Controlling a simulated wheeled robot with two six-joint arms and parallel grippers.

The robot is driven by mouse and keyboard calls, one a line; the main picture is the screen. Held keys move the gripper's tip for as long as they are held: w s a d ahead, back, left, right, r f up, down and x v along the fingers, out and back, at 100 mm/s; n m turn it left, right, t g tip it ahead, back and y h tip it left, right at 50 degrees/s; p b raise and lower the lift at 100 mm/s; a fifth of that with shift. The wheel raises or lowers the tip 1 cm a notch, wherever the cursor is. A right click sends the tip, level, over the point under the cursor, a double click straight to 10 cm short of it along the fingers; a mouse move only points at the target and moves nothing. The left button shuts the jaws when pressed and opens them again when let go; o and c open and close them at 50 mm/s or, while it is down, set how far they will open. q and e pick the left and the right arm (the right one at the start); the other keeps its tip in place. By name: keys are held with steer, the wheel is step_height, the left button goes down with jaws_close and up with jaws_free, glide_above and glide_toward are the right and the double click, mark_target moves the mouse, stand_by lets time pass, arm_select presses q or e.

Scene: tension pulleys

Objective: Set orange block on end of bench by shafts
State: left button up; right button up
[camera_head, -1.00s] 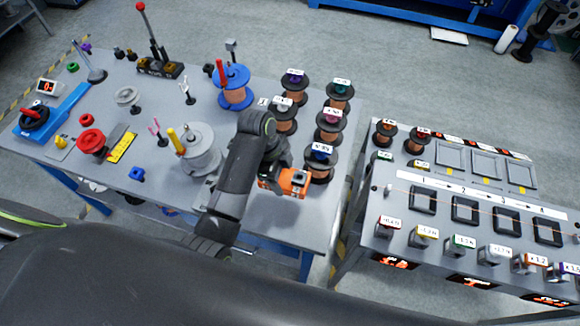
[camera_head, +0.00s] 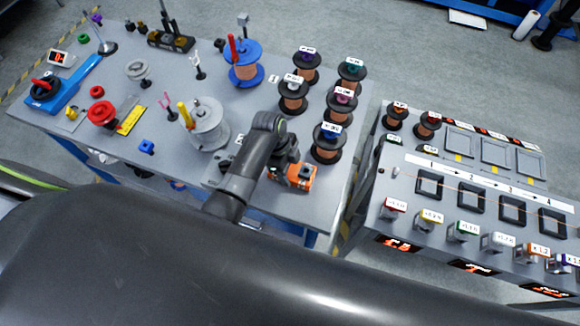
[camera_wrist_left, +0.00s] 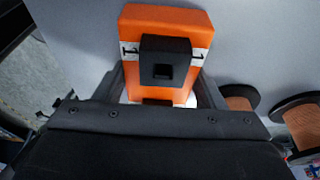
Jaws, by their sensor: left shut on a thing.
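The orange block (camera_head: 303,178) is near the front right corner of the left bench (camera_head: 345,190), in front of the nearest copper spool. In the left wrist view the block (camera_wrist_left: 165,22) has a black square piece on its face and a white label with the figure 1. My left gripper (camera_head: 290,170) is shut on it, with dark jaws (camera_wrist_left: 160,88) on both sides. Grey bench top shows behind the block, but I cannot tell whether the block touches it. I cannot make out which parts are the shafts. My right gripper is not in view.
Several copper spools (camera_head: 327,143) stand in two rows behind the block. A grey reel (camera_head: 208,125) stands to the left. A second bench (camera_head: 400,180) with numbered frames and small labelled blocks stands to the right, across a gap. The bench front edge is close to the block.

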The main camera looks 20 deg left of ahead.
arm_select(q)
steer(key=o, duration=1.4)
steer(key=v, duration=1.2)
